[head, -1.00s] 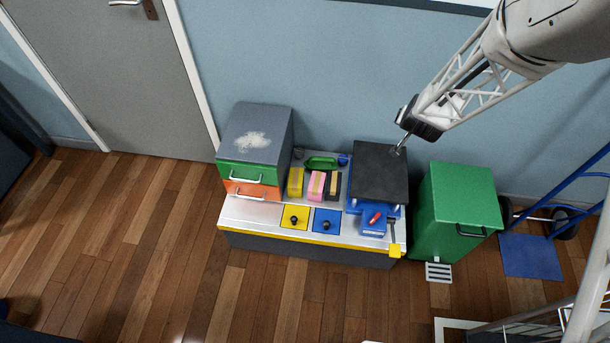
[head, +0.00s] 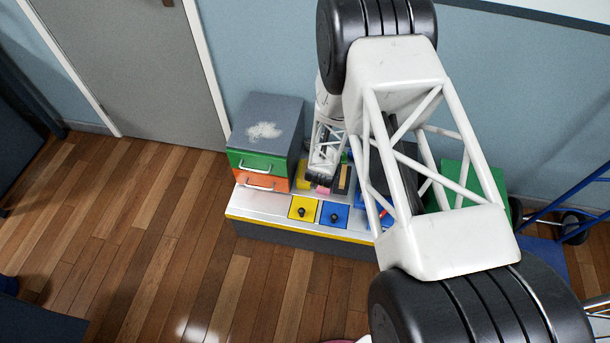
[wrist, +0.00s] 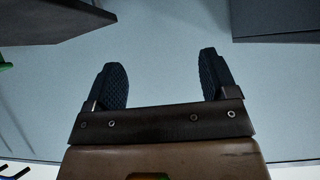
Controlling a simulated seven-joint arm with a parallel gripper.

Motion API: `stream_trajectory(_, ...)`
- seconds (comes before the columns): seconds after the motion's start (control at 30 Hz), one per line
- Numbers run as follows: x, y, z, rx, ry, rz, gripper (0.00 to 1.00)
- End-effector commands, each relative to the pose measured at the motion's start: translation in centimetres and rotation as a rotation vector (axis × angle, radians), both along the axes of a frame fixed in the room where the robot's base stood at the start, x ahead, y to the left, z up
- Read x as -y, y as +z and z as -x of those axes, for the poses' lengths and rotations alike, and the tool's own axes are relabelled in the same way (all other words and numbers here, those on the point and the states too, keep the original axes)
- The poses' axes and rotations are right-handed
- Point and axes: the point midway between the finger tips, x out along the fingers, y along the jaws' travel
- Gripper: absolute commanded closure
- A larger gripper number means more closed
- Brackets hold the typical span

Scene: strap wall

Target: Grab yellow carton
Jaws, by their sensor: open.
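The yellow carton (head: 303,174) is on the worktop just right of the drawer unit in the head view, partly covered by my arm's end. A pink carton (head: 322,190) is close to its right, also partly hidden. My gripper's dark end is over these cartons in the head view, its fingertips not clear there. In the wrist view my gripper (wrist: 164,80) is open, with nothing between its two dark fingers but blue wall behind. No carton can be made out in the wrist view.
The drawer unit (head: 265,135) stands close left of the cartons. The wooden floor in front is clear.

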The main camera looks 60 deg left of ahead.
Motion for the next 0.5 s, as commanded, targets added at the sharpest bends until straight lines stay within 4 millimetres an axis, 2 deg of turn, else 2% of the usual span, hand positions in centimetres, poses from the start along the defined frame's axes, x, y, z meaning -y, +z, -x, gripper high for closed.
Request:
stream_trajectory(0.03,-0.5,-1.9,1.5,0.012,0.012,0.000,0.21)
stream_trajectory(0.2,-1.7,-6.8,5.9,0.060,0.041,-0.010,0.21)
stream_trajectory(0.3,-2.0,-9.3,8.1,0.086,0.056,-0.016,0.21)
stream_trajectory(0.5,-2.2,-12.4,11.1,0.121,0.077,-0.025,0.21)
